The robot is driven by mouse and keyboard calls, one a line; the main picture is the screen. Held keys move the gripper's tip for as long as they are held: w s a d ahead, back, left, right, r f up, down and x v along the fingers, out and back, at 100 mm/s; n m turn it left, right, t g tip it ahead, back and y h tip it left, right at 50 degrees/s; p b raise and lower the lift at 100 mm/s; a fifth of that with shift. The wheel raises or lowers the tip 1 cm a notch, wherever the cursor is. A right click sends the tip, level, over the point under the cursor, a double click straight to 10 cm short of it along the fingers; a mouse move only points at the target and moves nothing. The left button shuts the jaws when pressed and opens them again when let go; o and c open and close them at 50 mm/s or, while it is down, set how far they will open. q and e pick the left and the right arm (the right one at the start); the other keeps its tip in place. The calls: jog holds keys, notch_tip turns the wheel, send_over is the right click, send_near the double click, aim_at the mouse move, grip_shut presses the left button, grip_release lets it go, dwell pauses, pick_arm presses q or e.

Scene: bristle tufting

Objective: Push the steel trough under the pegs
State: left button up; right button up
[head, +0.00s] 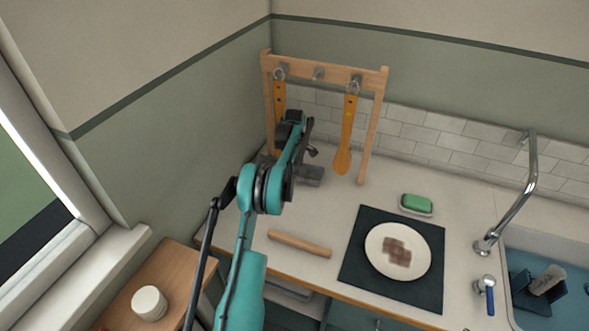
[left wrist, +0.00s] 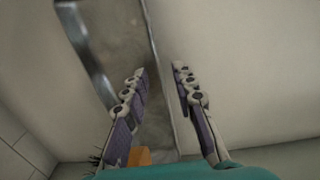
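The steel trough (head: 312,176) is a grey box low on the counter at the foot of the wooden peg rack (head: 372,125), partly hidden by my left arm. My left gripper (head: 311,140) is at the trough. In the left wrist view its fingers (left wrist: 160,78) are apart, on either side of the trough's long wall (left wrist: 158,55); contact is unclear. My right gripper is out of view.
A wooden rolling pin (head: 299,243) lies near the counter's front edge. A white plate with brown pieces (head: 371,245) sits on a dark mat (head: 361,283). A green sponge on a dish (head: 416,203), a tap (head: 530,185) and a sink are to the right.

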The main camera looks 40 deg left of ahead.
pick_arm(q)
jog(key=shift+f, duration=0.4)
jog(key=shift+c, duration=0.3)
grip_shut()
jog(key=shift+d, duration=0.1)
